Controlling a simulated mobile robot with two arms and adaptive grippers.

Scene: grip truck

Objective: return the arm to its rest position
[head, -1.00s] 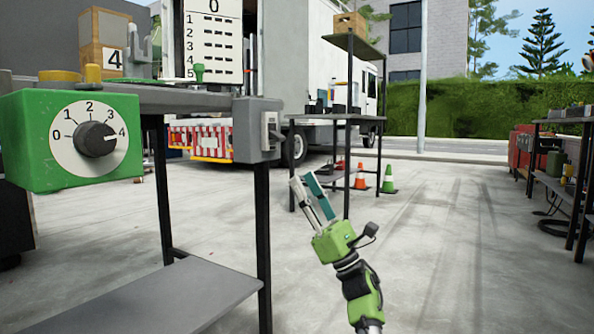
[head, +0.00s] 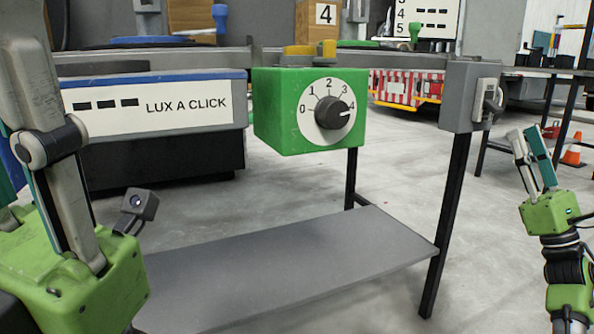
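My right gripper (head: 527,131) is at the right edge, pointing up over the concrete floor. Its two fingers stand a little apart with nothing between them, and it touches nothing. My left gripper (head: 35,75) is large and close at the left edge. Its finger tips are cut off by the frame, so its opening is hidden. A green box with a rotary dial (head: 330,110) is at the bench's front edge, between the two grippers and apart from both. The dial's knob points at 4.
A grey lower shelf (head: 290,265) spans the front, with a dark table leg (head: 449,225) at its right. A grey socket box (head: 462,95) hangs at the bench corner. A LUX A CLICK panel (head: 150,105) is at left. An orange cone (head: 572,150) stands far right.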

